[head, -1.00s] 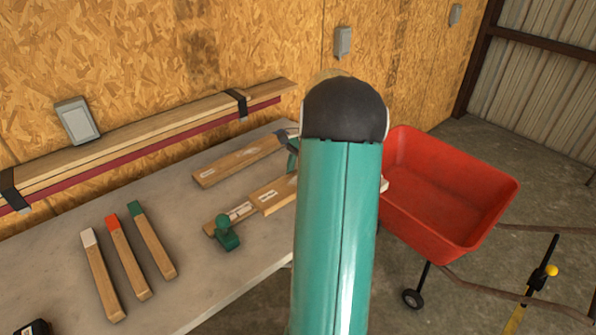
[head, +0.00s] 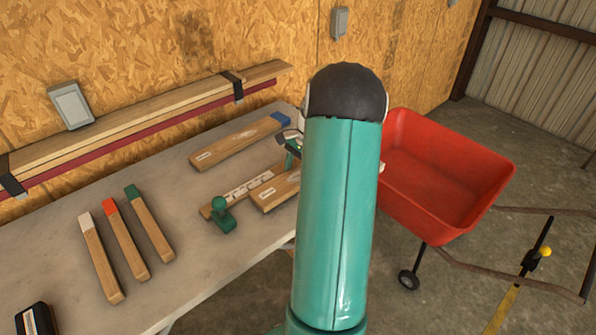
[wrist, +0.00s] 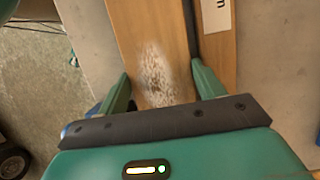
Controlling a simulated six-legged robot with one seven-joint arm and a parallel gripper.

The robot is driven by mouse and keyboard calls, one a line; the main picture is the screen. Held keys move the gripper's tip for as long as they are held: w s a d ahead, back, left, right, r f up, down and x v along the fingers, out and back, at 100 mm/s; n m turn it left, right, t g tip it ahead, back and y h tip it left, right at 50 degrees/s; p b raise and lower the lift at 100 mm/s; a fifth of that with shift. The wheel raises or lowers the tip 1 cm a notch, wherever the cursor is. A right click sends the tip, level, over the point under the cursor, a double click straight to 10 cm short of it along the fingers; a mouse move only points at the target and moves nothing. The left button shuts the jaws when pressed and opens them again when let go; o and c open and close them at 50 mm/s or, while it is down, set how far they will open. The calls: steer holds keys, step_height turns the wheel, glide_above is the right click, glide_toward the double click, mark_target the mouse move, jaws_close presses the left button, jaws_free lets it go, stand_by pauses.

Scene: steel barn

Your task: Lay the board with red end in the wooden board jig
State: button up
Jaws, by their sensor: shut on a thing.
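A board with a red end (head: 130,245) lies on the table between a white-ended and a green-ended one. My gripper (wrist: 160,82) is shut on a wide wooden board (wrist: 148,35), which has a pale worn patch between the fingers. In the head view this held board (head: 272,195) shows a label; its far end is hidden behind my arm, so its end colour cannot be told. The wooden jig (head: 217,206), with a pale marked strip and a green knob, lies just behind the held board. Whether they touch is unclear.
A blue-ended labelled board (head: 235,143) lies behind the jig. Long strapped planks (head: 150,120) lie along the wall. A red cart (head: 450,190) stands right of the table (head: 190,270). A black device (head: 36,318) sits at the front left.

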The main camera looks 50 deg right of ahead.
steer(key=shift+f, duration=0.6)
steer(key=o, duration=1.3)
steer(key=shift+w, duration=0.1)
steer(key=shift+r, duration=0.15)
steer(key=shift+w+d+r, duration=0.1)
steer(key=shift+d+r, duration=0.1)
steer(key=shift+r, duration=0.1)
steer(key=v, duration=1.3)
steer(key=shift+s, duration=0.3)
